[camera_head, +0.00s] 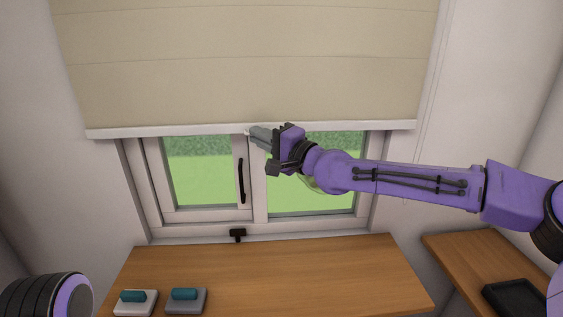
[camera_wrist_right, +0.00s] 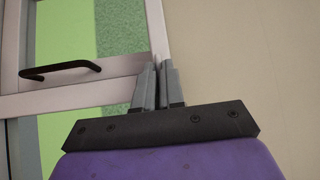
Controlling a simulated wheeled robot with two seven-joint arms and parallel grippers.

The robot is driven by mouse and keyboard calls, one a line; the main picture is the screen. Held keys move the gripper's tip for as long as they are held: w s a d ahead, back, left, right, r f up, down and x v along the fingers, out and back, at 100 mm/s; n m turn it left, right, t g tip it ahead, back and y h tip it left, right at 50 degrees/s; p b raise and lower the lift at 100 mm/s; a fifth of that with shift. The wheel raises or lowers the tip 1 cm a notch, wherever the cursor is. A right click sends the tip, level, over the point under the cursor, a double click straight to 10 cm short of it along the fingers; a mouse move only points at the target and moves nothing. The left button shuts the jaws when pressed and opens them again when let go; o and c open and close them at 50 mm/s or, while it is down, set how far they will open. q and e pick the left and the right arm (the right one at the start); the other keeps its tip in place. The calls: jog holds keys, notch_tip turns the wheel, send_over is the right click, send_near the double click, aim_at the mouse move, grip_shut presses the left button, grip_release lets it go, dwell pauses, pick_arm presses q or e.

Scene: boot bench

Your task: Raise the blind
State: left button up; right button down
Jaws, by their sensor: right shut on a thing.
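The beige blind (camera_head: 245,60) hangs over the upper part of the window, with a white bottom rail (camera_head: 340,128). My right gripper (camera_head: 252,134) is at the middle of that rail, shut on it. In the right wrist view the blind (camera_wrist_right: 245,60) fills the right side. The rail (camera_wrist_right: 157,35) runs up from the fingertips there, and my right gripper's grey fingers (camera_wrist_right: 158,75) are close together at it. The fingers hide the exact grip. My left gripper is not in view; only a part of my left arm shows at the lower left.
The window (camera_head: 205,180) below the blind has a black handle (camera_head: 241,180), also in the right wrist view (camera_wrist_right: 62,68). A black latch (camera_head: 237,234) sits on the sill. Two teal-topped blocks (camera_head: 134,302) (camera_head: 186,300) stand on the wooden bench (camera_head: 300,270). A black tray (camera_head: 515,297) lies at right.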

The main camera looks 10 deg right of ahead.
pick_arm(q)
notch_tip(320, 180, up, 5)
jog(key=p, duration=0.4)
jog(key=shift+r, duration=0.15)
pick_arm(e)
notch_tip(320, 180, up, 12)
jog(key=shift+f, duration=0.1)
jog(key=c, duration=1.2)
grip_release()
jog(key=shift+c, duration=0.2)
jog(key=shift+w+f, duration=0.1)
pick_arm(q)
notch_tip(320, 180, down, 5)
jog(key=b, duration=0.5)
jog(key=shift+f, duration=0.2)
pick_arm(e)
send_near(260, 85)
jog(key=s, duration=0.2)
jog(key=s+r, duration=0.1)
jog(key=s, duration=0.1)
jog(key=shift+s+a, duration=0.2)
jog(key=shift+s, duration=0.15)
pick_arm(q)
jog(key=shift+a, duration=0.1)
